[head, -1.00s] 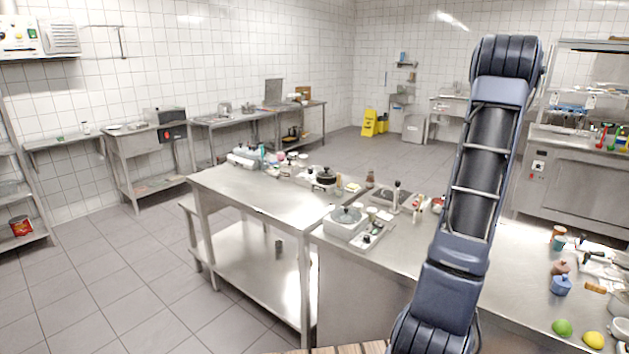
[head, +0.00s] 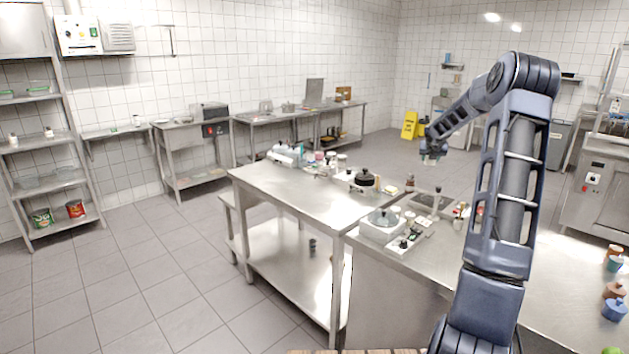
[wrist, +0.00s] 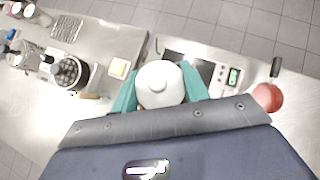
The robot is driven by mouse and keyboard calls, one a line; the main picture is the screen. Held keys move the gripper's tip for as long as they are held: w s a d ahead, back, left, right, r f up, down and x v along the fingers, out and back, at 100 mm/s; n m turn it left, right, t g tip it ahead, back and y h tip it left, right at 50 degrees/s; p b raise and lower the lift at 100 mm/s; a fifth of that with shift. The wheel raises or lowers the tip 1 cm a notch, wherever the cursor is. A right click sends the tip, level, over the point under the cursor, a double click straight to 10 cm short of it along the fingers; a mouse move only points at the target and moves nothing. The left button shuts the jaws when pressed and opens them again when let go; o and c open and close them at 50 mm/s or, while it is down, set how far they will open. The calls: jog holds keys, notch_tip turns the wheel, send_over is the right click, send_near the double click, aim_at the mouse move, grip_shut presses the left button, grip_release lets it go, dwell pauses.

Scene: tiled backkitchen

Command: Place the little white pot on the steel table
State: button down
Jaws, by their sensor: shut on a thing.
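The little white pot (wrist: 160,84) shows from above in the wrist view, with its round white lid and knob between my teal fingers. My gripper (wrist: 160,90) is shut on it. In the head view my gripper (head: 432,155) is raised in the air to the right of and behind the steel table; the pot is too small to make out clearly there. The steel table (head: 285,190) has a wide bare top at its near left part. The pot's lower part is hidden in the wrist view.
A black-lidded pot (head: 365,178), bottles (head: 320,157) and small items stand along the table's far and right edges. A steel counter adjoins at right, holding a light box with a lidded pan (head: 382,224) and a tray (head: 410,238). A red round thing (wrist: 268,97) lies below my gripper's right.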

jog(key=w+a+r+n+y, duration=0.2)
jog(key=w+a+n, duration=0.1)
jog(key=a, duration=1.2)
jog(key=w+a+r+n+y, duration=0.1)
jog(key=w+a+n+y, duration=0.15)
jog(key=a, duration=1.25)
jog(key=shift+m+h, duration=0.25)
jog(key=shift+h, duration=0.1)
notch_tip(320, 180, down, 25)
jog(key=shift+w+r, duration=0.1)
jog(key=shift+r, duration=0.1)
jog(key=c, duration=0.7)
grip_release()
jog(key=shift+f, duration=0.1)
jog(key=shift+c, duration=0.2)
